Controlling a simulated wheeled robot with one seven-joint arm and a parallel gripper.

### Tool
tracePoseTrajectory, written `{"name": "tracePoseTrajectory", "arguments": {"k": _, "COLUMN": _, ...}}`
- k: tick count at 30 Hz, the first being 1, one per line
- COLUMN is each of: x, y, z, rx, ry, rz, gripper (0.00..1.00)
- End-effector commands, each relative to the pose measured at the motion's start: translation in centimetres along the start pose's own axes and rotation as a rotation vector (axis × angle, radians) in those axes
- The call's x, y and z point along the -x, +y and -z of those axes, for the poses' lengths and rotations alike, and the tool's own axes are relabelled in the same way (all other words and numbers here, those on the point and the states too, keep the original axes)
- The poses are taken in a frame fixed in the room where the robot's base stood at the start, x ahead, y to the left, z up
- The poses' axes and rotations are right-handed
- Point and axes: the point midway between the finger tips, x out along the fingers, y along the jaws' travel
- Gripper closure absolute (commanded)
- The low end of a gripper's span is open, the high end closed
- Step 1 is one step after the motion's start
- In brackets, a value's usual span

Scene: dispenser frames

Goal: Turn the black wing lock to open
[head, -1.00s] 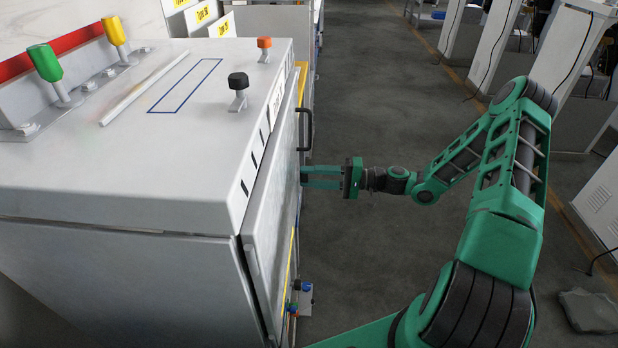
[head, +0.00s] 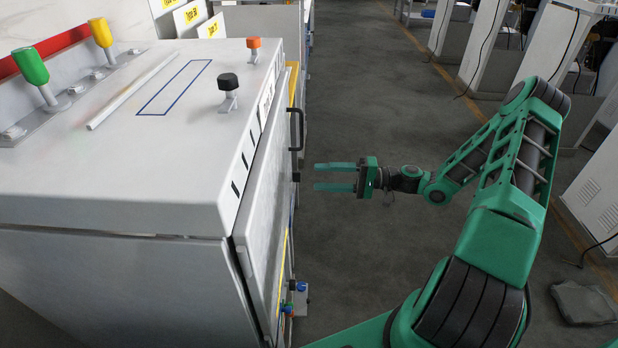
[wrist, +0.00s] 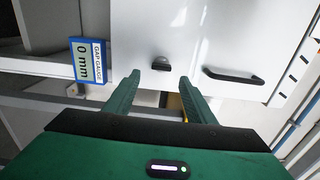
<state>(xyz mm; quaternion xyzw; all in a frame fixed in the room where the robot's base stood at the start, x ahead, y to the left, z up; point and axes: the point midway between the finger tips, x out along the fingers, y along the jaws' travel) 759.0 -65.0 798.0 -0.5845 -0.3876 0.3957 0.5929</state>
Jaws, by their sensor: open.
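The black wing lock (wrist: 161,64) sits on the white door in the wrist view, just beyond and between my fingertips. Its wing seems to lie left to right in that picture, but it is small. In the head view the lock (head: 296,177) is a small dark bump on the door's face, below the black handle. My gripper (head: 316,176) is open and empty, in front of the lock with a small gap to it. In the wrist view my gripper (wrist: 158,80) has one finger on each side of the lock's line.
A black bar handle (wrist: 233,76) is on the door, right of the lock in the wrist view. A blue gap gauge (wrist: 88,61) reading 0 mm is to the left. The grey cabinet (head: 120,190) fills the head view's left. Open floor (head: 400,270) lies right of the door.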

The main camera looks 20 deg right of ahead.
Motion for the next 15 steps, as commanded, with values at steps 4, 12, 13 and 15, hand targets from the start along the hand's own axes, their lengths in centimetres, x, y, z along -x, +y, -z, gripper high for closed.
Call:
{"name": "tracePoseTrajectory", "arguments": {"k": 4, "x": 2.5, "y": 0.0, "z": 0.1, "rx": 0.001, "ry": 0.003, "rz": 0.0, "gripper": 0.5}}
{"name": "tracePoseTrajectory", "arguments": {"k": 12, "x": 4.4, "y": 0.1, "z": 0.1, "rx": 0.0, "ry": 0.001, "rz": -0.001, "gripper": 0.5}}
{"name": "tracePoseTrajectory", "arguments": {"k": 13, "x": 4.4, "y": 0.1, "z": 0.1, "rx": 0.0, "ry": 0.0, "rz": -0.001, "gripper": 0.5}}
{"name": "tracePoseTrajectory", "arguments": {"k": 15, "x": 4.4, "y": 0.1, "z": 0.1, "rx": 0.0, "ry": 0.0, "rz": -0.001, "gripper": 0.5}}
